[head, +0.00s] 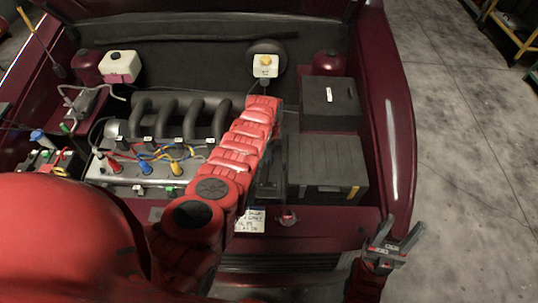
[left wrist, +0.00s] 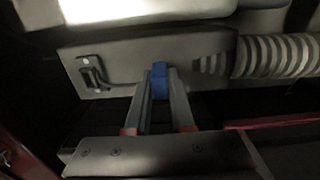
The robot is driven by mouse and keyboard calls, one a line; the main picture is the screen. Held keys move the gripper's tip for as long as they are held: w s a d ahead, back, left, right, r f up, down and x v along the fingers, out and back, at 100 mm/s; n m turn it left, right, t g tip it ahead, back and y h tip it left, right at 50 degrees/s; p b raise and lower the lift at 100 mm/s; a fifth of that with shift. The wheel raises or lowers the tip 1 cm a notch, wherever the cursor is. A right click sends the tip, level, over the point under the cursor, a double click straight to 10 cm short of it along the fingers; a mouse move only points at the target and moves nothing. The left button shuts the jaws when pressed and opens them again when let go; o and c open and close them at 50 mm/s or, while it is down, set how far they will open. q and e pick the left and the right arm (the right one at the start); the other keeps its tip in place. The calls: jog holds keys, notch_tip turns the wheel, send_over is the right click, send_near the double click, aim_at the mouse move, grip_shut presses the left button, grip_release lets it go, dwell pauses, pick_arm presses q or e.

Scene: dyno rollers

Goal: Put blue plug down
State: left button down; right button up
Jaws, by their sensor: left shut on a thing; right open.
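In the left wrist view, the blue plug (left wrist: 159,78) sits between the tips of the two grey fingers of my left gripper (left wrist: 160,90), which is shut on it. Its lower part is hidden between the fingers. In the head view my red left arm reaches over the engine bay and bends down at its far end; I cannot make out the held plug there. A blue connector (head: 145,168) stands on the silver engine cover (head: 140,178), beside a red and a yellow one. My right gripper (head: 396,240) is open and empty at the bay's front right corner.
Dark boxes (head: 327,165) fill the bay's right side. A white note (head: 250,220) and a small red object (head: 288,217) lie at the front edge. The left wrist view shows a grey panel with a handle (left wrist: 95,75) and a striped hose (left wrist: 270,55).

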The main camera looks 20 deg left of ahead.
pick_arm(q)
jog(key=shift+f, duration=0.1)
jog(key=c, duration=0.8)
grip_release()
jog(key=shift+r, duration=0.25)
jog(key=shift+w+r, duration=0.1)
jog(key=shift+r, duration=0.35)
notch_tip(320, 180, up, 11)
jog(key=shift+f+b, duration=0.1)
jog(key=shift+b, duration=0.4)
jog(key=shift+s, duration=0.2)
